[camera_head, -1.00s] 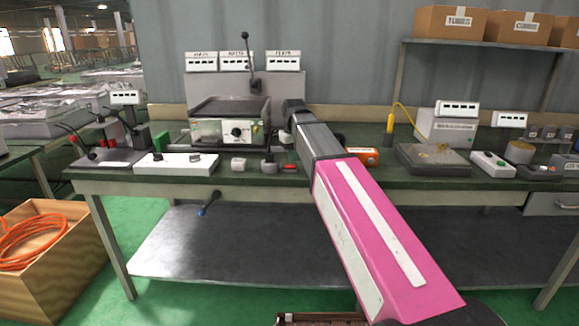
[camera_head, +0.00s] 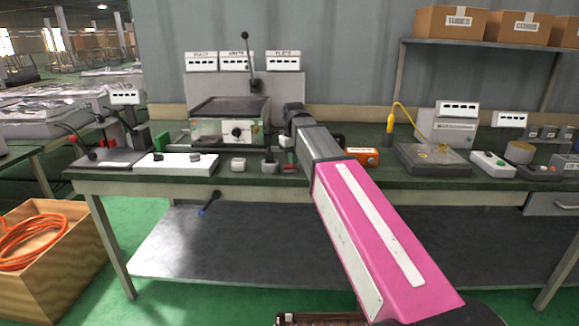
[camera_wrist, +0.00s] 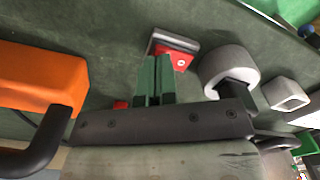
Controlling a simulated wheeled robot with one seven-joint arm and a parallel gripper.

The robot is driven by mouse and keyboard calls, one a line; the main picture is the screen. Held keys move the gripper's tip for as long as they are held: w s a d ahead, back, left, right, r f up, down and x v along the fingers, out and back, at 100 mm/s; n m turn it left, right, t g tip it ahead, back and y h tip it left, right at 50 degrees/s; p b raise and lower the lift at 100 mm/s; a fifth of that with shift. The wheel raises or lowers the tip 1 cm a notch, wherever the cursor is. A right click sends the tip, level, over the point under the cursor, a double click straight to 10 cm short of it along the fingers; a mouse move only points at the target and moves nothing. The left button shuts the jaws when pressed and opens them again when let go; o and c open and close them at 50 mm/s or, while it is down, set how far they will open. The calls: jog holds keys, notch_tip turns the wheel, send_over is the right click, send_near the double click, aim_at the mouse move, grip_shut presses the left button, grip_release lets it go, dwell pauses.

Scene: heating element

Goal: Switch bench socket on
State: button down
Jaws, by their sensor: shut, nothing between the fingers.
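No label marks the bench socket, so I cannot tell for sure which thing it is. A small red piece (camera_head: 289,168) with a grey metal plate lies on the bench and is the nearest small part to my gripper. It shows just beyond the fingertips in the wrist view (camera_wrist: 180,58). My gripper (camera_wrist: 156,66) has green fingers held together and empty; whether they touch the red piece is unclear. In the head view my gripper (camera_head: 288,143) is over the bench, mostly hidden by my wrist. A long white unit with black knobs (camera_head: 175,163) lies farther left.
A grey round part with a black handle (camera_wrist: 228,68) and a small white block (camera_wrist: 285,95) stand right of the fingers in the wrist view. An orange box (camera_wrist: 40,78) is close on the left. A heater with a dial (camera_head: 228,130) stands behind on the bench.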

jog(key=shift+f, duration=0.35)
dwell(0.4)
jog(key=shift+r, duration=3.5)
